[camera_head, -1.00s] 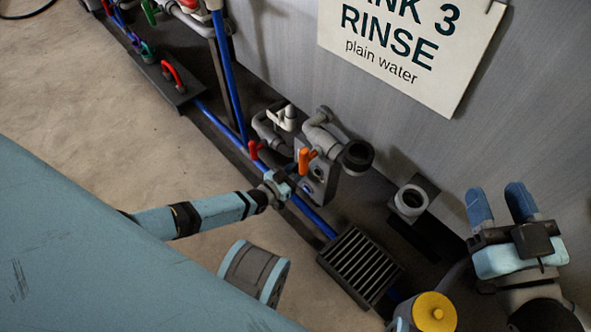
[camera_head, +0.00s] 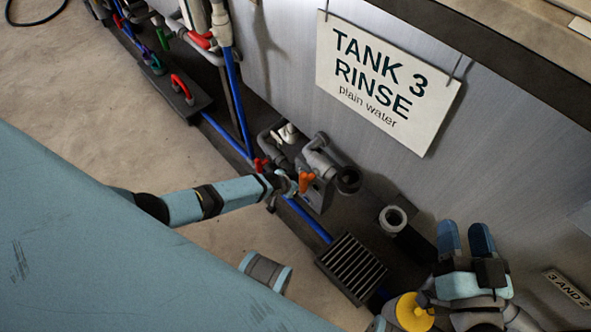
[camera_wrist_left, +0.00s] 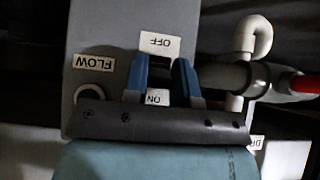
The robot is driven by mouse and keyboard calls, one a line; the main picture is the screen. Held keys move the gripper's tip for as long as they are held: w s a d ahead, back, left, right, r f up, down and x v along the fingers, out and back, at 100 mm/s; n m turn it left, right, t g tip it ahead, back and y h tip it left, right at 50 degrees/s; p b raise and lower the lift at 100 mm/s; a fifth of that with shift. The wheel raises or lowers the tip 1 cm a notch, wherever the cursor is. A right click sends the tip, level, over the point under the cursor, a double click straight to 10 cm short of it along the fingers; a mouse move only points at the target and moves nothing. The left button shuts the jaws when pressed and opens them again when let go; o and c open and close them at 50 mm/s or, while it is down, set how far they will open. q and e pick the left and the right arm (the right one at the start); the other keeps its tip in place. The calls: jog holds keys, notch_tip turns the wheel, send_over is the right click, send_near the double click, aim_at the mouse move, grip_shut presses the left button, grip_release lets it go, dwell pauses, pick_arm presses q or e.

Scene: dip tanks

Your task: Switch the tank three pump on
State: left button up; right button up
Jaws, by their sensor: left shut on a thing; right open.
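The grey pump box (camera_head: 319,190) stands on the floor below the white "TANK 3 RINSE" sign (camera_head: 388,85). In the left wrist view, the grey box face (camera_wrist_left: 105,35) carries an upside-down OFF label (camera_wrist_left: 160,46), an ON label (camera_wrist_left: 157,98) and a FLOW label (camera_wrist_left: 95,63). My left gripper (camera_head: 286,183) is at the box front. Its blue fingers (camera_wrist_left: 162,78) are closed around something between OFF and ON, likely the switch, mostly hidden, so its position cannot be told. My right gripper (camera_head: 466,236) is open and empty near the tank wall.
An orange handle (camera_head: 306,182) and a red handle (camera_head: 261,164) sit close to my left gripper. A floor grate (camera_head: 352,268), a grey pipe fitting (camera_head: 393,219) and a yellow cap (camera_head: 414,311) lie to the right. The open floor (camera_head: 70,90) is at the left.

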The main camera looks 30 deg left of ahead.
pick_arm(q)
jog(key=shift+w+r+g+p, duration=0.1)
jog(key=shift+r+g+p, duration=0.2)
jog(key=shift+g, duration=0.5)
pick_arm(e)
jog(key=shift+d+f+g+h, duration=0.15)
jog(key=shift+d+f+g, duration=0.05)
jog(key=shift+f, duration=0.35)
jog(key=shift+d+f+g+h, duration=0.15)
jog(key=shift+d+f+g, duration=0.05)
jog(key=shift+f, duration=0.3)
pick_arm(q)
jog(key=shift+f, duration=0.1)
jog(key=o, duration=0.9)
